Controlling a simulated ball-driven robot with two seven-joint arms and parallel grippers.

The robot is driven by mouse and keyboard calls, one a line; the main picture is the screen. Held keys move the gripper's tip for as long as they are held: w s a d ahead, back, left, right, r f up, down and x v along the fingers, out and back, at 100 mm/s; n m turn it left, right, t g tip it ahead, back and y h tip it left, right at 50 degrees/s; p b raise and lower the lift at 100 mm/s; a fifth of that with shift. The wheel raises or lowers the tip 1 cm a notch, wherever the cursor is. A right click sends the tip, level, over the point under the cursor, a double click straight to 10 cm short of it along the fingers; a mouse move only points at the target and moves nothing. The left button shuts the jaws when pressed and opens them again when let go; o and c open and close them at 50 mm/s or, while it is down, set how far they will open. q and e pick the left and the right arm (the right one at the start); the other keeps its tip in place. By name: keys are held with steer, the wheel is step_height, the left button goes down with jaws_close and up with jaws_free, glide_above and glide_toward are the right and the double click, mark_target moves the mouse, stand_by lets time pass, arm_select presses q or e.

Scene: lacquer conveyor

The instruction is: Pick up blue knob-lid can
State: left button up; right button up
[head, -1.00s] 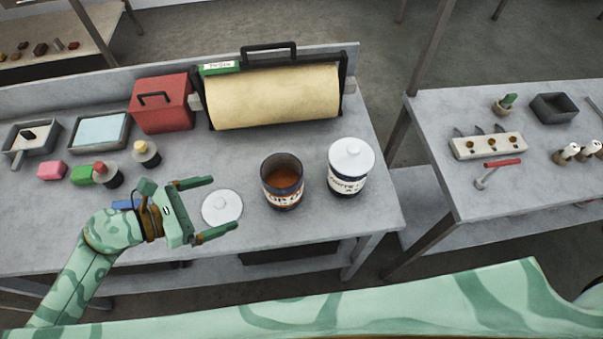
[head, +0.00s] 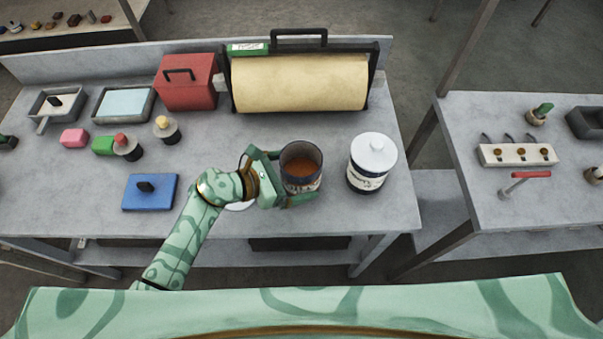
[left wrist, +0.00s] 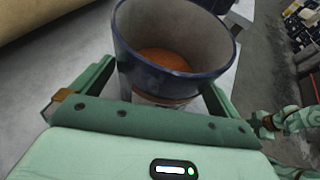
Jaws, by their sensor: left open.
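An open can with a dark blue rim (head: 302,180) and brown contents stands upright on the table in the head view. It fills the upper middle of the left wrist view (left wrist: 150,73). My left gripper (head: 297,178) is open, with one finger on either side of the can; whether they touch it I cannot tell. A white lid (head: 240,205) lies on the table, mostly hidden under my left gripper. A second can with a white knob lid (head: 372,163) stands to the right. A green patterned part at the right of the left wrist view looks like my right arm (left wrist: 285,122).
A paper roll (head: 300,83) on a black stand and a red box (head: 187,82) are behind. A blue block with a dark knob (head: 150,192), small bottles and trays are at left. The table's front edge is close. A gap separates the right table (head: 480,200).

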arm_select(q)
steer(key=shift+d, duration=0.1)
steer(key=shift+c, duration=0.3)
steer(key=c, duration=1)
steer(key=shift+c, duration=1.1)
steer(key=shift+r, duration=0.1)
